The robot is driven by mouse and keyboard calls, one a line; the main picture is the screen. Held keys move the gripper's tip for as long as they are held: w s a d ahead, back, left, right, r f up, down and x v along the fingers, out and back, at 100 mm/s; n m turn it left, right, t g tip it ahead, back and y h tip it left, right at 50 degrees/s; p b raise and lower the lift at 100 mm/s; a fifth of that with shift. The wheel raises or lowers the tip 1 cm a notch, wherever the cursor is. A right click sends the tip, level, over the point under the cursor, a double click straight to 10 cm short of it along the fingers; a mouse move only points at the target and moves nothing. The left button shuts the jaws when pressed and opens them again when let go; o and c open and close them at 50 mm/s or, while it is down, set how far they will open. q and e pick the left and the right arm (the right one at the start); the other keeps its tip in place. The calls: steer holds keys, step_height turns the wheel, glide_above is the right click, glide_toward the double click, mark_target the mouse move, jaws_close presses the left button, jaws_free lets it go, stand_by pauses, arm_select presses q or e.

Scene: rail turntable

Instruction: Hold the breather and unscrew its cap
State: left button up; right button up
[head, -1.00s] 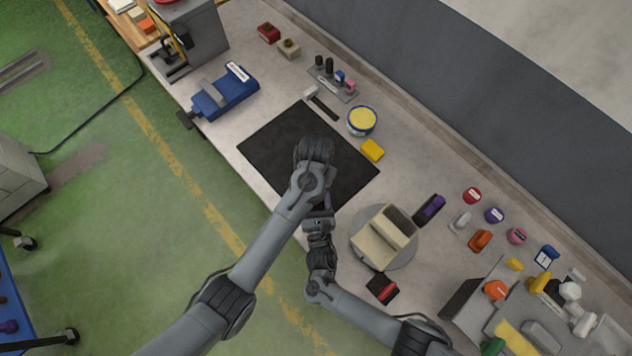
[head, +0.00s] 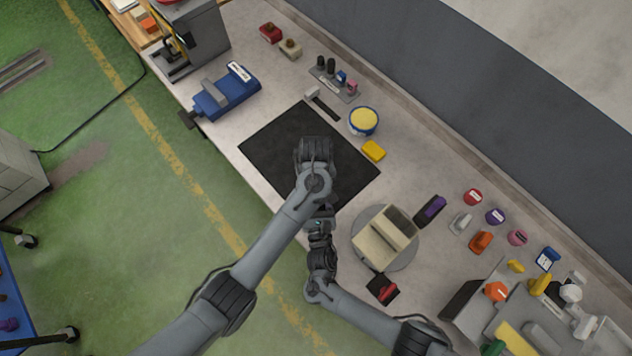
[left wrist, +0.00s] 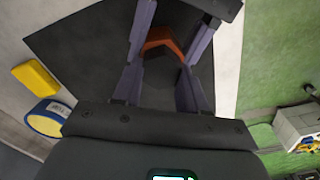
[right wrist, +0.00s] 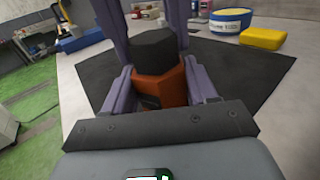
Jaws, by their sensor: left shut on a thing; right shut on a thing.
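The breather has an orange body (right wrist: 160,82) and a black faceted cap (right wrist: 153,46), and it stands roughly upright in the right wrist view. My right gripper (right wrist: 155,90) is shut on the orange body from the side. My left gripper (left wrist: 168,45) comes from above and is shut on the black cap, with its fingers on either side of it. The left wrist view shows the cap (left wrist: 163,70) with part of the orange body (left wrist: 158,39) behind it. In the head view my left arm hides the breather.
A black mat (head: 270,145) lies under the grippers. A yellow block (head: 373,151) and a yellow-topped tub (head: 363,121) stand beside it. A turntable (head: 408,257) carrying a beige box (head: 383,243) is close to my right arm. A blue vise (head: 225,93) stands at upper left.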

arm_select(q)
steer(key=n, duration=0.4)
steer(key=shift+a, duration=0.15)
steer(key=o, duration=1.2)
steer(key=shift+o, duration=0.3)
steer(key=shift+r, duration=2)
